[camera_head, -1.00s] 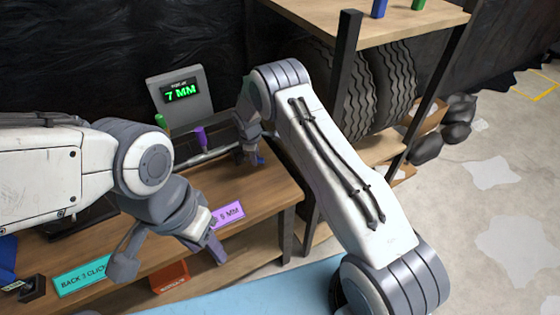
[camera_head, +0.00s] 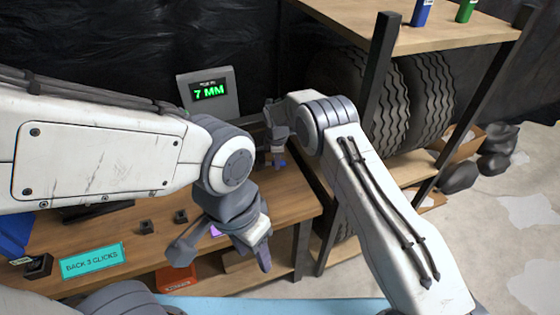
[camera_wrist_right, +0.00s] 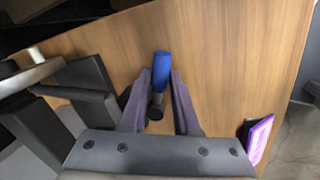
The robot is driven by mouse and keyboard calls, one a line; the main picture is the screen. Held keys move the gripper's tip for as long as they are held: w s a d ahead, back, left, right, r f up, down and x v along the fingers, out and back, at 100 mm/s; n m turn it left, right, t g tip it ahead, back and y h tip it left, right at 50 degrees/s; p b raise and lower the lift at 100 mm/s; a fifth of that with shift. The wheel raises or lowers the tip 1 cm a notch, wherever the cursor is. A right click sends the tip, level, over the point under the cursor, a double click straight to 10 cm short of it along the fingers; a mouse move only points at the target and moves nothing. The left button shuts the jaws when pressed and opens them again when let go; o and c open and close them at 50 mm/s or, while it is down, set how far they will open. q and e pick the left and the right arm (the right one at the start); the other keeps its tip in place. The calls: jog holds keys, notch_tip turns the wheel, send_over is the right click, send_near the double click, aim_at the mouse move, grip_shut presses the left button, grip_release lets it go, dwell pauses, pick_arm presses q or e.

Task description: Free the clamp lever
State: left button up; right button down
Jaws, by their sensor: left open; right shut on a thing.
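A blue handle (camera_wrist_right: 161,72) with a dark shaft lies between the fingers of my right gripper (camera_wrist_right: 159,103) in the right wrist view. The gripper is shut on it, low over the wooden bench. I cannot tell whether this handle is the clamp lever. In the head view the right gripper (camera_head: 277,156) is at the bench's right end, with a bit of blue at its tips. My left gripper (camera_head: 223,256) is open and empty above the bench's front edge, nearer to me and left of the right one. My left arm hides part of the bench.
A grey display (camera_head: 209,92) reading 7 MM stands at the bench's back. A teal sign (camera_head: 91,261) reads BACK 3 CLICKS. A purple sign (camera_wrist_right: 259,139) is at the bench edge. A shelf rack with tyres (camera_head: 425,100) stands right. An orange-red box (camera_head: 176,277) sits below the bench top.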

jog(key=c, duration=0.7)
grip_release()
jog(key=shift+o, duration=0.2)
notch_tip(320, 180, up, 10)
jog(key=s+b, duration=0.1)
jog(key=s, duration=0.1)
jog(key=shift+r, duration=0.15)
jog(key=s+r+m+g+y, duration=0.1)
jog(key=s+r+m, duration=0.45)
jog(key=s, duration=0.95)
jog(key=s+r+m, duration=0.2)
jog(key=s+r, duration=0.6)
jog(key=s, duration=0.6)
jog(key=s+d+f+m+g, duration=0.1)
jog(key=s+d+m, duration=0.3)
jog(key=s, duration=0.9)
jog(key=shift+s+d, duration=0.15)
jog(key=shift+d, duration=1)
